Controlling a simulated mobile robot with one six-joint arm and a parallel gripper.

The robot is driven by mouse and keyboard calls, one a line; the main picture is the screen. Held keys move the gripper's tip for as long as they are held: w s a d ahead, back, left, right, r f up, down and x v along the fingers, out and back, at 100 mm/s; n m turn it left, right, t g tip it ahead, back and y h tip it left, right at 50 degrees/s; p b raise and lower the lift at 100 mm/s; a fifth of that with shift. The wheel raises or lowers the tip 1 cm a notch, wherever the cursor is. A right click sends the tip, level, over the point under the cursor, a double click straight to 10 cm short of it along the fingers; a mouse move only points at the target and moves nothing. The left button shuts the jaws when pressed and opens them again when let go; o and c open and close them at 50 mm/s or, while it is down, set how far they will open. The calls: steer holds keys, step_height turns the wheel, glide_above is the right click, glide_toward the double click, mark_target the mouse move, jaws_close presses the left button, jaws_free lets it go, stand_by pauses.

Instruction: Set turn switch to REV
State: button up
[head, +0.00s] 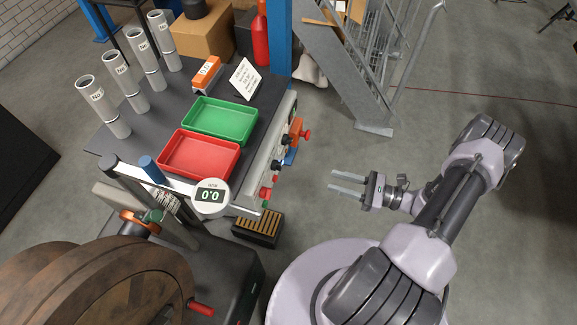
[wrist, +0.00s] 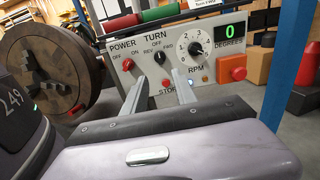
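The TURN switch (wrist: 160,57) is a small black knob on the grey control panel (wrist: 146,79), with OFF above it, REV to its left and FWD to its right. Its pointer is too small to read surely. In the head view, the panel (head: 262,160) shows nearly edge-on along the table's right side. My gripper (head: 332,180) is open and empty, to the right of the panel and apart from it. In the wrist view, my gripper (wrist: 158,74) has its two fingers spread toward the panel, below the TURN switch, with the right finger partly covering the STOP label.
The red POWER knob (wrist: 128,65) is left of TURN, and the RPM dial (wrist: 196,48) is right. A red button on an orange box (wrist: 233,68) sits beyond, under a display (wrist: 229,30) reading 0. A slotted pedal (head: 257,227) lies on the floor. Floor around my gripper is clear.

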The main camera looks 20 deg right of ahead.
mark_target(281, 166)
steer(key=b+x, duration=0.2)
steer(key=x, duration=1.4)
steer(key=shift+s, duration=0.1)
jaws_close()
